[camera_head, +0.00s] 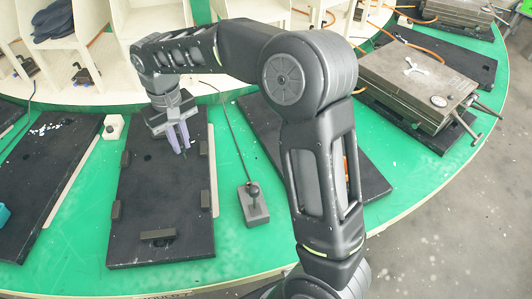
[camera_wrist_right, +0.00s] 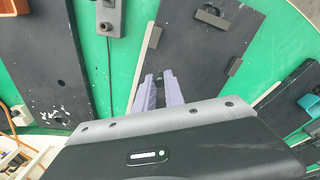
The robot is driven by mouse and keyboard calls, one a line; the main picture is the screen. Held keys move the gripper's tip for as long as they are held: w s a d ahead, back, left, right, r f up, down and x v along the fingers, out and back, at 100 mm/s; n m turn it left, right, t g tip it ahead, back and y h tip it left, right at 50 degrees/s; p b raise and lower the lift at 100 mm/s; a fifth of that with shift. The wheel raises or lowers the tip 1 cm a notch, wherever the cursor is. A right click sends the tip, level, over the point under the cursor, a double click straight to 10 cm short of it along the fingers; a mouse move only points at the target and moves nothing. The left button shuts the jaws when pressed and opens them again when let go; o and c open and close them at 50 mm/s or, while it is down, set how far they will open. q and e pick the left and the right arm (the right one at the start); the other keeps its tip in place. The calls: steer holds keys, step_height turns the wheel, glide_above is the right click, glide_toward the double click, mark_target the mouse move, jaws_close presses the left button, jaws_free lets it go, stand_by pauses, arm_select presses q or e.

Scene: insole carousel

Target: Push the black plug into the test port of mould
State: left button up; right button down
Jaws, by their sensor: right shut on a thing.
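My right gripper (camera_head: 181,146) has lilac fingers and points down over a black plate (camera_head: 150,205). The block also shows in the right wrist view (camera_wrist_right: 110,14). My left gripper is out of view.
The round green table (camera_head: 85,240) carries several black plates, one (camera_head: 365,175) partly behind my right arm. Cream bins (camera_head: 90,50) stand at the back left, one with dark cloth. Orange hoses (camera_head: 405,42) run near the mould.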

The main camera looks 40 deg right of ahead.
stand_by(0.3)
steer(key=s+d+f+m, duration=0.2)
steer(key=s+d+m, duration=0.1)
steer(key=s+d, duration=0.2)
steer(key=s+d+f+m+b, duration=0.1)
steer(key=s+d+f+m, duration=0.2)
steer(key=s+d, duration=0.2)
steer(key=shift+s+d, duration=0.2)
steer(key=shift+d, duration=0.95)
steer(key=shift+s+a+f+b, duration=0.1)
steer(key=shift+s+f+b, duration=0.05)
steer(key=shift+f+b, duration=2.45)
steer(key=shift+f, duration=0.2)
steer(key=shift+f+b, duration=1.45)
steer(key=shift+f, duration=0.6)
